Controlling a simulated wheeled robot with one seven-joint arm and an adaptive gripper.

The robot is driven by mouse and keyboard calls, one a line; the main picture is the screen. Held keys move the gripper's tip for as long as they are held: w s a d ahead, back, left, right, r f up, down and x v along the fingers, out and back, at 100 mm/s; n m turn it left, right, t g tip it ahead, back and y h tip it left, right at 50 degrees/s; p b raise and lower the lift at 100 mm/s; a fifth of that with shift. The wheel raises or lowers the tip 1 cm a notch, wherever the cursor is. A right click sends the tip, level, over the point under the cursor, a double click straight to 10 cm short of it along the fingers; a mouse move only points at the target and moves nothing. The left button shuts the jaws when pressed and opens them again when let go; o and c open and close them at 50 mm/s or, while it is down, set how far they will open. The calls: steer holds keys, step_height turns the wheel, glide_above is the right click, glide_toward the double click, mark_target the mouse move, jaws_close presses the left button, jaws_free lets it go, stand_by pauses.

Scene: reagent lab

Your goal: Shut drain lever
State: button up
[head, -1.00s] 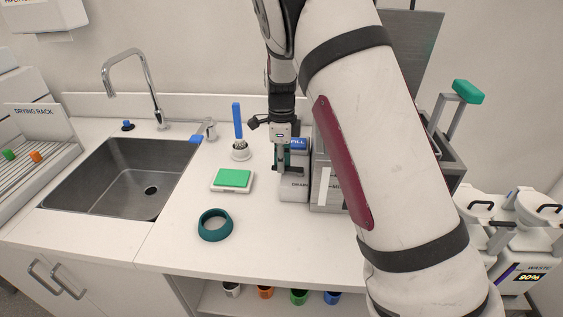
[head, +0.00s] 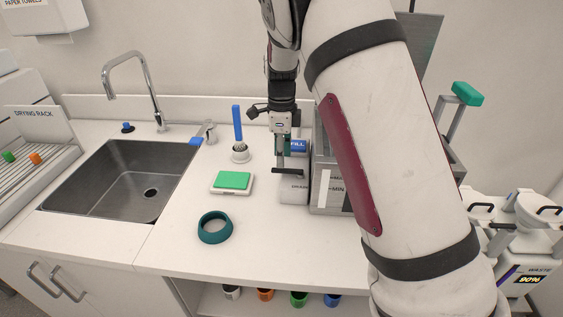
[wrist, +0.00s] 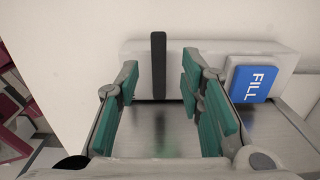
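The drain lever (head: 287,171) is a dark bar at the front of a small white unit (head: 296,189) marked DRAIN. In the head view it lies roughly level and reaches left of the unit. In the wrist view the black lever (wrist: 158,66) runs up and down the picture, in line with the gap between my fingers. My gripper (wrist: 158,92) has green finger pads, spread apart with nothing between them. In the head view my gripper (head: 283,150) points down just above the lever. I cannot tell whether a finger touches it.
A blue FILL button (wrist: 253,81) is on the same unit. A steel tank (head: 330,180) stands close on the right. A green-topped scale (head: 232,182), a brush holder (head: 240,152) and a teal ring (head: 214,228) are left.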

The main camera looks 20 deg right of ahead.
mark_target(283, 170)
step_height(283, 170, up, 9)
steer(key=shift+f, duration=0.2)
stand_by(0.3)
steer(key=s+r+n+t+y, duration=0.1)
steer(key=s+r+n, duration=0.4)
steer(key=s, duration=0.3)
steer(key=s+r+n+t, duration=0.1)
steer(key=s+r+n, duration=0.4)
steer(key=s, duration=0.4)
steer(key=s+f+n+t+h, duration=0.1)
steer(key=s+n+t, duration=0.2)
steer(key=s+n, duration=0.9)
steer(key=s, duration=0.5)
steer(key=shift+d+f+n, duration=0.2)
steer(key=shift+f+n, duration=0.1)
steer(key=shift+f, duration=0.05)
